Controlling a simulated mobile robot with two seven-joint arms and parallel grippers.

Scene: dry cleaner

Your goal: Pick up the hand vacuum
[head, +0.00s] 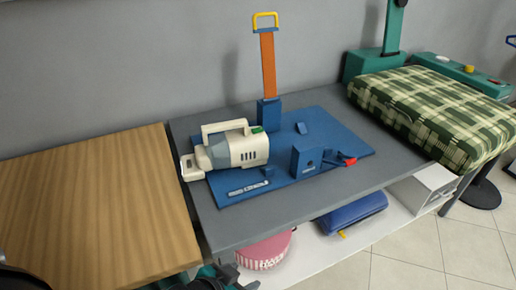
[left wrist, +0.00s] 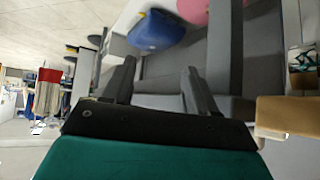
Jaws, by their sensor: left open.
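The hand vacuum (head: 240,152) is cream with a grey nose section, a loop handle on top and a small green part. In the head view it lies on a blue mat (head: 335,130) on the grey table, its nose end reaching past the mat's left edge. My left gripper (head: 236,276) is at the bottom of the head view, in front of the table's front edge and apart from the vacuum. In the left wrist view its two fingers (left wrist: 160,82) are spread with nothing between them. The vacuum is not seen in that view. My right gripper is not in view.
An orange upright (head: 268,65) with a yellow handle stands behind the vacuum. A blue block (head: 306,160) with a red-tipped part is right of it. A wooden surface (head: 90,205) adjoins left. A plaid ironing board (head: 435,112) stands right. A lower shelf holds a pink basket (head: 264,250) and blue case (head: 352,212).

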